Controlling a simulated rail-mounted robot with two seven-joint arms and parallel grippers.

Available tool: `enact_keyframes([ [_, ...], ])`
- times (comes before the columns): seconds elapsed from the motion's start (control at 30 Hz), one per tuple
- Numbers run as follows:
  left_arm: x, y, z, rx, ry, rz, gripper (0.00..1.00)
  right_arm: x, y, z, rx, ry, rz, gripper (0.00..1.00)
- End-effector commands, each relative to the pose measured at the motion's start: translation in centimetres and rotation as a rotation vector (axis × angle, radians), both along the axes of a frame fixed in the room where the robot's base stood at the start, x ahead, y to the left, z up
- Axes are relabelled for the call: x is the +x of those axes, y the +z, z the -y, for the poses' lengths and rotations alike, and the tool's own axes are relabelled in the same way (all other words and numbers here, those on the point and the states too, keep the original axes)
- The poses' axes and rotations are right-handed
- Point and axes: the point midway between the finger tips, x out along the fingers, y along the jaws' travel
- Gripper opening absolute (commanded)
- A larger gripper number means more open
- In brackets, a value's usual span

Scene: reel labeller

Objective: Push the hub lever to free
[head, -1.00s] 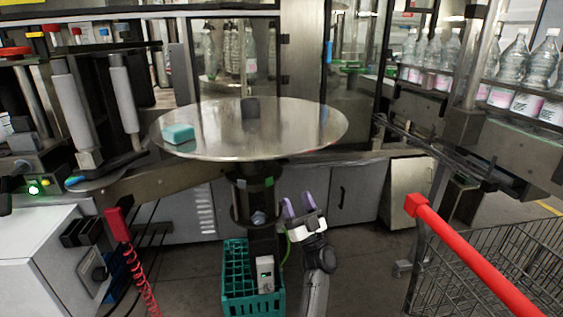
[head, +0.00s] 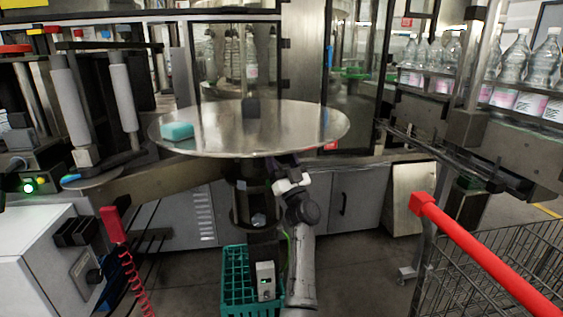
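A round metal reel plate (head: 300,130) lies level at the centre of the head view, with a small dark hub block (head: 251,107) standing on it. Below the plate is its dark hub column (head: 242,205), with a small green-marked part (head: 242,185) on it. I cannot make out for sure which part is the hub lever. My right gripper (head: 282,163) is raised right under the plate's front edge, just right of the column. My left gripper is not in view.
A teal block (head: 177,131) rests on the plate's left side. A green crate (head: 236,285) stands on the floor below the column. A shopping cart with a red handle (head: 475,255) is at the right. Shelved bottles (head: 515,60) are behind it.

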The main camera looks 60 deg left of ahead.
Motion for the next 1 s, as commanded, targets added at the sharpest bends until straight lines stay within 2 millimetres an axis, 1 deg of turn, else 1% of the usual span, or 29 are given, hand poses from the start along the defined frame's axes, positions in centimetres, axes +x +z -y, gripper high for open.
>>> enact_keyframes([
  [0.27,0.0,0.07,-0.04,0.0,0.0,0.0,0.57,-0.01,0.0,-0.01,0.0,0.0,0.0,0.43],
  [0.87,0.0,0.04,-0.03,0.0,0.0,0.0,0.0,-0.04,-0.02,0.29,-0.01,0.007,-0.001,0.43],
  [1.0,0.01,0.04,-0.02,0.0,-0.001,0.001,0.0,-0.04,-0.01,0.27,-0.009,0.006,0.0,0.43],
])
